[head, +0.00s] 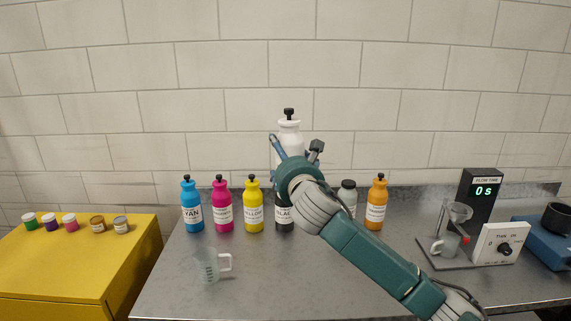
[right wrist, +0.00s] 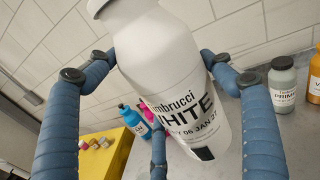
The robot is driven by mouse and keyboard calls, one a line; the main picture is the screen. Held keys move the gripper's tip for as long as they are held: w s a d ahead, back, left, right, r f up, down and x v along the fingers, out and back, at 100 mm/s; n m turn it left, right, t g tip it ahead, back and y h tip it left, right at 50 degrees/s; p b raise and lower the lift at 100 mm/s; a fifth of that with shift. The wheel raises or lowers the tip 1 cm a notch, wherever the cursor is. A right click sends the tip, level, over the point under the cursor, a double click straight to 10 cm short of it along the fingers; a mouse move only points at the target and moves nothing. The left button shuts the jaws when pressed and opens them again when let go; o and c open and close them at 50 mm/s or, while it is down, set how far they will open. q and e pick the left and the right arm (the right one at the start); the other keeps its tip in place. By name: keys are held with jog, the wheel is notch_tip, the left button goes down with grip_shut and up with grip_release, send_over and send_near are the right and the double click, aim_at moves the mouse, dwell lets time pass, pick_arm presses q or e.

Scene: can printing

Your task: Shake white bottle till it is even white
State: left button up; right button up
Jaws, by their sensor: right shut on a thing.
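The white bottle (head: 289,134) with a black cap is held up above the table in the middle of the head view. It also fills the middle of the right wrist view (right wrist: 165,60), where its label reads "WHITE". My right gripper (head: 296,150) is shut on the bottle, with blue fingers around its sides. The bottle stands roughly upright in the head view. Its lower part is hidden behind my right gripper and wrist in the head view. Its contents cannot be seen. My left gripper is not in view.
Cyan (head: 192,206), magenta (head: 222,206), yellow (head: 253,207), black (head: 284,218), grey (head: 348,195) and orange (head: 376,206) bottles line the back of the metal table. A clear measuring cup (head: 208,265) stands front left. A flow-time device (head: 480,200) stands right. Small jars (head: 69,220) sit on a yellow cabinet (head: 80,255).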

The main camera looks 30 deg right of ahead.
aim_at(286, 140)
notch_tip(286, 140, up, 4)
jog(key=shift+d+r, duration=0.1)
jog(key=shift+r, duration=0.15)
notch_tip(286, 140, down, 6)
notch_tip(286, 140, up, 6)
jog(key=shift+r, duration=0.1)
notch_tip(286, 140, down, 6)
jog(key=shift+s, duration=0.1)
